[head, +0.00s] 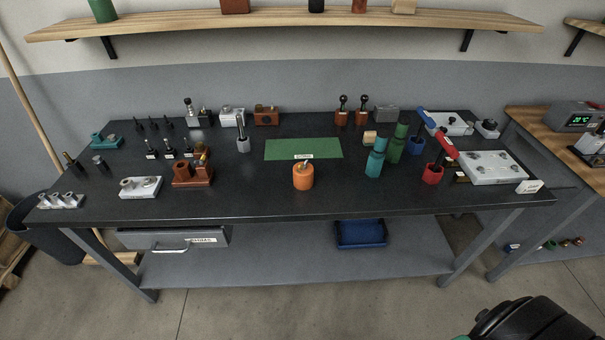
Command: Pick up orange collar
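An orange round piece (303,177), the only clearly orange thing on the dark workbench (330,207), stands near the middle of the bench's front part. It looks like a thick ring or cup, with a small metal tip showing at its top and a white label just behind it. What is inside it is too small to tell. Neither of my grippers shows. A dark part of my own arm is at the bottom right corner, well away from the orange piece.
A green mat (303,149) lies behind the orange piece. A brown block (193,175) and white block (140,187) stand left. The front strip around the orange piece is clear.

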